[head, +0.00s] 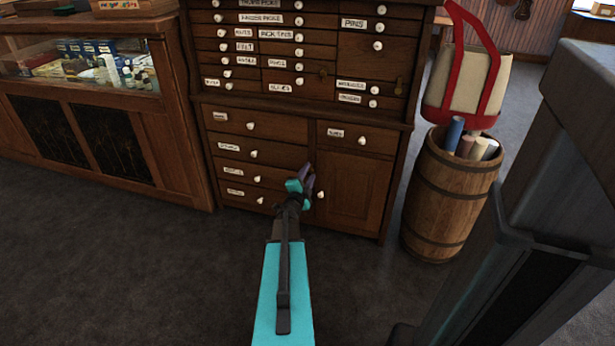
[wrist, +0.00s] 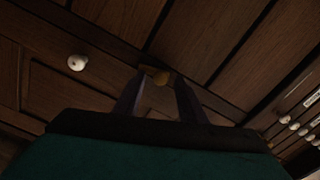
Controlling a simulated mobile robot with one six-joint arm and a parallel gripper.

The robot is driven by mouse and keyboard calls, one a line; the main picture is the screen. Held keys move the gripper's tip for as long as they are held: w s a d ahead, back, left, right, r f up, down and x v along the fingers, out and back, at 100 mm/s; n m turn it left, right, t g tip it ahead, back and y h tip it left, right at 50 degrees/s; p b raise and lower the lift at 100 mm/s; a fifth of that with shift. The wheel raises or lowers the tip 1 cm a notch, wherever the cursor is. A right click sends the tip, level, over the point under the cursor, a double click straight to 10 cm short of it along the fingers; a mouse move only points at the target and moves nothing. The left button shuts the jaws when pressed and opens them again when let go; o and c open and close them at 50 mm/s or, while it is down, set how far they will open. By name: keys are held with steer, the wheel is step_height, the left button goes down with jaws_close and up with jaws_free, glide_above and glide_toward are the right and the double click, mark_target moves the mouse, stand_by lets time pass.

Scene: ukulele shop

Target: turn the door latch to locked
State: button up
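The cabinet door (head: 352,185) is a closed dark wood panel with a white knob (head: 320,194) at its left edge. My gripper (head: 307,183) is in front of the cabinet, near that edge. In the wrist view a small brass latch (wrist: 157,76) sits on the wood at a seam, between the tips of my gripper (wrist: 160,85). The dark fingers are apart, one on each side of it. Whether they touch it is not clear. In the head view my gripper hides this spot. The wrist view also shows a round white knob (wrist: 77,62).
Labelled drawers (head: 265,45) with white knobs fill the cabinet top, and more drawers (head: 250,175) are left of the door. A wooden barrel (head: 450,200) with rolls stands at the right. A glass-fronted counter (head: 90,130) stands at the left. The dark floor in front is clear.

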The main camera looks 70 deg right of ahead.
steer(key=shift+a, duration=0.1)
steer(key=shift+a, duration=0.3)
steer(key=a+p, duration=0.2)
steer(key=a, duration=1.1)
steer(key=shift+s+p, duration=0.3)
steer(key=shift+s, duration=0.05)
steer(key=shift+w+d+r+m+b, duration=0.15)
steer(key=shift+m+b, duration=0.8)
steer(key=shift+m, duration=2.35)
steer(key=shift+s+d+f+m+b, duration=0.15)
steer(key=shift+m+b, duration=0.8)
steer(key=shift+m, duration=2.35)
steer(key=shift+w+d+r+m+b, duration=0.2)
steer(key=shift+m+b, duration=0.75)
steer(key=shift+m, duration=2.35)
steer(key=shift+d+f, duration=0.1)
steer(key=shift+d, duration=0.05)
